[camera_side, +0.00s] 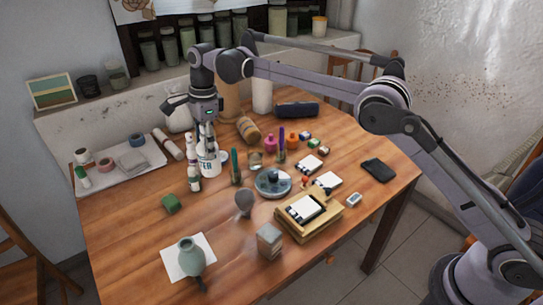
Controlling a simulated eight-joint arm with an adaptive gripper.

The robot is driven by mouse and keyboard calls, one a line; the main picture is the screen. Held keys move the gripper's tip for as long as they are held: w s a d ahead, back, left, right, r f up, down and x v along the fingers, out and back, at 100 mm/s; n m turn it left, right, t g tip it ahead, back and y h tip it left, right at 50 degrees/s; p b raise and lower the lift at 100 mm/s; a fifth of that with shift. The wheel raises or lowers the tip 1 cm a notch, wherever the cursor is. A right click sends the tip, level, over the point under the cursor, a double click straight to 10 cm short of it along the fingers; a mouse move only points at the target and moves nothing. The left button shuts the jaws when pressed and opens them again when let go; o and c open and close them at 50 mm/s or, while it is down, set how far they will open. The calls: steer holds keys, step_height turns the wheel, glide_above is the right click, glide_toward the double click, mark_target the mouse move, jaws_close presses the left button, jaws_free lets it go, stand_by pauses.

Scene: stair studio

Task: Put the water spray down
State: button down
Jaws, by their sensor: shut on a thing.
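The water spray (209,164) is a white bottle with dark lettering, upright at the left-middle of the table. My gripper (208,123) points down over it and is shut on its top part. The bottle's base is at or just above the wooden table (125,215); I cannot tell whether it touches. The fingers and the spray head overlap, so the exact grip is hard to see.
A tray (103,182) with rolls lies to the left. The table's front left is mostly clear.

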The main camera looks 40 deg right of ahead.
steer(key=s+d+r+m, duration=0.1)
steer(key=s+d, duration=0.1)
steer(key=d, duration=1.7)
steer(key=s+d+r+m, duration=0.1)
steer(key=s+d, duration=0.2)
steer(key=d, duration=1.5)
steer(key=s+d+f+m+t, duration=0.1)
steer(key=s+d+m, duration=0.4)
steer(key=d, duration=0.7)
steer(key=s+d+f+m, duration=0.1)
steer(key=s+d+m, duration=0.35)
steer(key=d, duration=0.75)
steer(key=w+a+f+n, duration=0.1)
steer(key=w+a+f, duration=0.3)
steer(key=w+f, duration=0.4)
steer(key=shift+a+f, duration=0.4)
steer(key=shift+f, duration=0.9)
steer(key=shift+w+f, duration=0.1)
steer(key=shift+f, duration=0.05)
steer(key=c, duration=0.5)
jaws_free()
